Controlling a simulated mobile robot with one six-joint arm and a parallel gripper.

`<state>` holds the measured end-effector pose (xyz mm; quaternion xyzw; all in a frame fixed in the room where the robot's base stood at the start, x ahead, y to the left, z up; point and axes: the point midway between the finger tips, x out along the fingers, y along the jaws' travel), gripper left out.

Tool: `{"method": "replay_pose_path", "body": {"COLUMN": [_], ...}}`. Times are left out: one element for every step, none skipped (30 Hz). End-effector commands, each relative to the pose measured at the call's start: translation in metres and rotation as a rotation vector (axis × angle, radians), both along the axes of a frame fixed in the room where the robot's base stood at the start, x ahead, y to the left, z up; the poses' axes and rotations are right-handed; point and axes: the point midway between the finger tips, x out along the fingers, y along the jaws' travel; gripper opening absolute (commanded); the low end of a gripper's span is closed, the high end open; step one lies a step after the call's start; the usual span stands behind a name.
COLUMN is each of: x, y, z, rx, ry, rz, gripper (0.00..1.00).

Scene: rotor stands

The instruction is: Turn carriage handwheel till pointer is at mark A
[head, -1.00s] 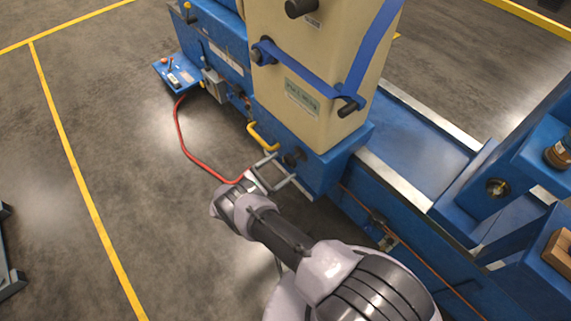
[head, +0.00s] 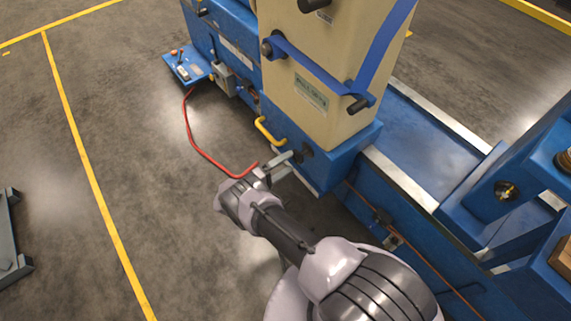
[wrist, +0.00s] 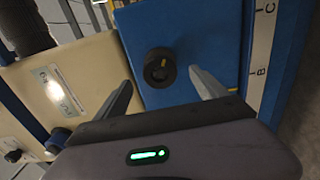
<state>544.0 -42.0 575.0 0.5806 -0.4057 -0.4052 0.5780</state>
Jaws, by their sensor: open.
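The carriage handwheel looks to be the small round black knob (wrist: 160,67) with a yellow mark on its face, on a blue panel. In the head view it is the dark knob (head: 307,150) low on the blue carriage base. My gripper (wrist: 160,77) is open, with one finger on each side of the knob in the wrist view and no clear contact. In the head view my gripper (head: 285,164) is just left of the knob. A pale scale strip (wrist: 262,50) with letters B and C runs at the right of the wrist view. I cannot make out mark A or the pointer.
The cream column (head: 320,80) with blue straps rises above the base. A yellow handle (head: 267,131) is close to my gripper. A red hose (head: 205,150) lies on the floor at the left. The blue bed (head: 420,130) extends right. Floor at left is mostly clear.

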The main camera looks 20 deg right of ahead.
Motion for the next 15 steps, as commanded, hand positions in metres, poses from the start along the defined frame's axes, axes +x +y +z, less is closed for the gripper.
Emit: {"method": "replay_pose_path", "body": {"x": [0.0, 0.0, 0.0, 0.0, 0.0, 0.0, 0.0, 0.001, 0.002, 0.003, 0.004, 0.005, 0.007, 0.008, 0.01], "y": [0.0, 0.0, 0.0, 0.0, 0.0, 0.0, -0.001, -0.002, -0.005, -0.008, -0.011, -0.016, -0.02, -0.023, -0.028], "z": [0.0, 0.0, 0.0, 0.0, 0.0, 0.0, 0.0, 0.0, 0.0, 0.0, 0.0, 0.0, 0.0, 0.0, 0.0], "rx": [0.0, 0.0, 0.0, 0.0, 0.0, 0.0, 0.0, 0.0, -0.001, -0.001, -0.002, -0.001, 0.0, 0.0, -0.001], "ry": [-0.001, 0.0, 0.0, 0.0, 0.001, 0.001, 0.001, 0.001, 0.002, 0.002, 0.002, 0.001, 0.001, 0.001, 0.002], "rz": [0.0, 0.0, 0.0, 0.0, 0.0, 0.0, 0.0, -0.001, -0.001, -0.001, -0.001, -0.002, -0.002, -0.002, -0.002], "gripper": [0.82, 0.82, 0.82, 0.82, 0.82, 0.82, 0.82, 0.82, 0.82, 0.82, 0.82, 0.82, 0.82, 0.82, 0.82]}}
